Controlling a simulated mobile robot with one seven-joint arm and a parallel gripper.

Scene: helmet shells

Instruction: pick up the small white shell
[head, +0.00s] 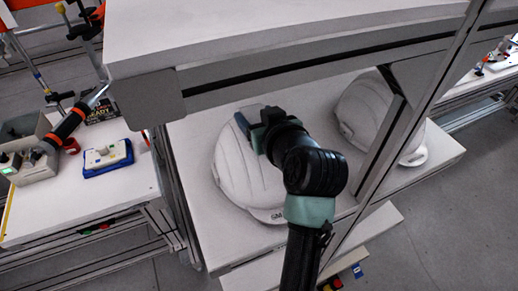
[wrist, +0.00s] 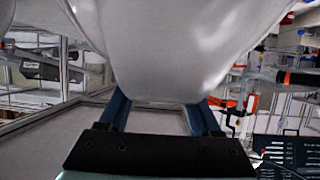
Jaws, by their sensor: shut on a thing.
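A white helmet shell (head: 238,167) is on the shelf under the top board in the head view, dome up, with small dark lettering near its front edge. My gripper (head: 252,124) is at its upper part and shut on it. In the wrist view the white shell (wrist: 165,50) fills the upper middle, between and above the two blue fingers of my gripper (wrist: 160,108). My arm hides part of the shell's right side. I cannot tell whether the shell is clear of the shelf. A second white shell (head: 362,108) is at the right, partly behind a post.
The thick top board (head: 270,28) overhangs the shelf (head: 190,135), and a slanted metal post (head: 420,95) stands at its right. A bench at the left bears a blue-and-white box (head: 108,157) and a grey control box (head: 30,160). Open floor lies at the lower right.

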